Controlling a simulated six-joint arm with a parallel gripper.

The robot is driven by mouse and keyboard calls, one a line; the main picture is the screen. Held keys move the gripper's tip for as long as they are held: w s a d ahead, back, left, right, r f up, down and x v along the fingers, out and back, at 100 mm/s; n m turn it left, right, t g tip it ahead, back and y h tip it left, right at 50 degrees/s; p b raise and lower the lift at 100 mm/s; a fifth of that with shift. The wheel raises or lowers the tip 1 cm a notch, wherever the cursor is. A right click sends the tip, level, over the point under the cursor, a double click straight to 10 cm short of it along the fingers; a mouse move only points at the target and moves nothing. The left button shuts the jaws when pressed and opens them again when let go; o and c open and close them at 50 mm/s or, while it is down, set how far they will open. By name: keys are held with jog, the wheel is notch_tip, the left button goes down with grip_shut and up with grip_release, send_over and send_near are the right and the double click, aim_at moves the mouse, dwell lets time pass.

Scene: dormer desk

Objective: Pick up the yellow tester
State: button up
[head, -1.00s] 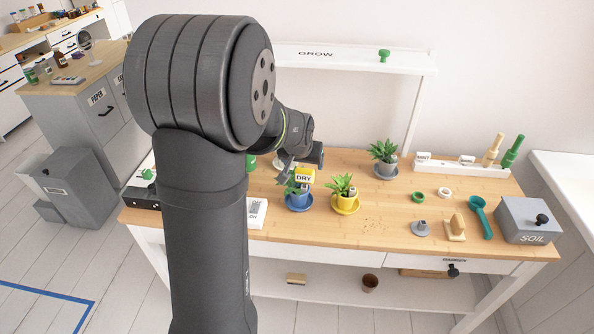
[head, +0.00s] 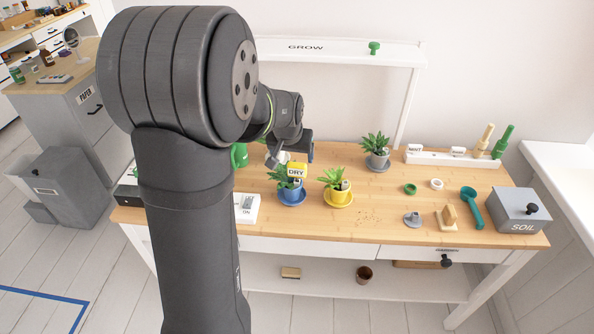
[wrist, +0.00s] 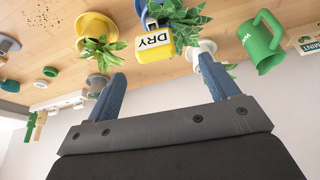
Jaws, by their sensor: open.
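The yellow tester (head: 297,169) has a white face reading "DRY" and stands upright in the plant of the blue pot (head: 291,195) on the bench. In the wrist view the tester (wrist: 155,46) shows between and beyond my fingertips, with leaves around it. Its lower part is hidden. My gripper (head: 292,157) is just above and behind the tester in the head view, partly covered by my wrist. In the wrist view my gripper (wrist: 162,68) has its two blue fingers wide apart with nothing between them, apart from the tester.
A yellow pot (head: 338,197) with a plant stands close to the right of the blue pot. A green watering can (head: 239,156) is at the left, and a grey pot (head: 377,161) is behind. The bench's front right holds a scoop (head: 472,208) and soil box (head: 519,208).

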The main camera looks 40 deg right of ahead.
aim_at(297, 164)
jog(key=shift+d+x, duration=0.2)
jog(key=shift+x, duration=1.6)
jog(key=shift+d+x, duration=0.2)
jog(key=shift+x, duration=1.6)
jog(key=shift+s+r, duration=0.1)
jog(key=shift+c, duration=0.4)
jog(key=c, duration=1.1)
jog(key=shift+o, duration=0.2)
jog(key=shift+r, duration=0.1)
